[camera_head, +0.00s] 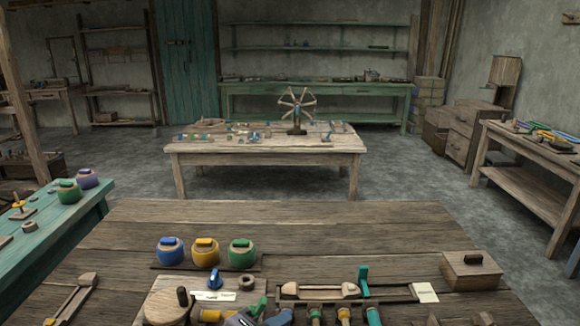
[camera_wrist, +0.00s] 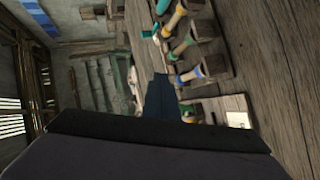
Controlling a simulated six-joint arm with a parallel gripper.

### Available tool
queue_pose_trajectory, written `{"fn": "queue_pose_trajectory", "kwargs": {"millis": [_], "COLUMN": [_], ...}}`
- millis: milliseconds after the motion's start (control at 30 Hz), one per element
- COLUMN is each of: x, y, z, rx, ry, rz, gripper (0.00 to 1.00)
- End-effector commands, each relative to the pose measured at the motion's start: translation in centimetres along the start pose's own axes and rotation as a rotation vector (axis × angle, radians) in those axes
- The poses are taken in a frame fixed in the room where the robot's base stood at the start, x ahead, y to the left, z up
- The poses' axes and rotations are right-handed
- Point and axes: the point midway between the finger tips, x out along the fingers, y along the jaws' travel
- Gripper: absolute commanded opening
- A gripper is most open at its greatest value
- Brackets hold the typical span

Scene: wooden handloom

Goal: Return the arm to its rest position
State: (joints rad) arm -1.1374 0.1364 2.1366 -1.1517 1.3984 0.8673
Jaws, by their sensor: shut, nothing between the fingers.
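My gripper (camera_wrist: 162,98) shows in the wrist view as a dark, narrow pair of fingers pressed together, with nothing between them. It points past the edge of the wooden bench, close to a row of spools (camera_wrist: 188,75) with coloured bands. In the head view the bench (camera_head: 400,228) fills the foreground. A dark grey shape at its bottom edge is cut off, and I cannot tell if it is my arm. The rest position itself is not marked in either view.
Blue (camera_head: 170,252), yellow (camera_head: 205,254) and green (camera_head: 242,254) lidded pots stand on the bench. A lidded wooden box (camera_head: 470,272) is at the right. A long tray with a shuttle (camera_head: 320,291) lies between. The bench's back middle is clear.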

Motion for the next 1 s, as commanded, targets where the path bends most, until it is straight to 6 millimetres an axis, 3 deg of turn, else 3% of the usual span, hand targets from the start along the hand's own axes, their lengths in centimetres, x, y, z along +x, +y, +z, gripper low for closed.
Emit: {"fn": "queue_pose_trajectory", "kwargs": {"millis": [33,233,500,733,1000], "x": [0.2,1.6,0.4,-2.3,-5.9], "y": [2.6,5.6,9.2,12.4,16.8], "z": [1.3,6.7,12.7,16.0,17.3], "rx": [-0.006,-0.018,0.054,0.191,0.427], "ry": [-0.064,-0.268,-0.475,-0.587,-0.646], "rz": [-0.039,-0.221,-0.481,-0.688,-0.877], "gripper": [0.00,0.00,0.00,0.00,0.00]}}
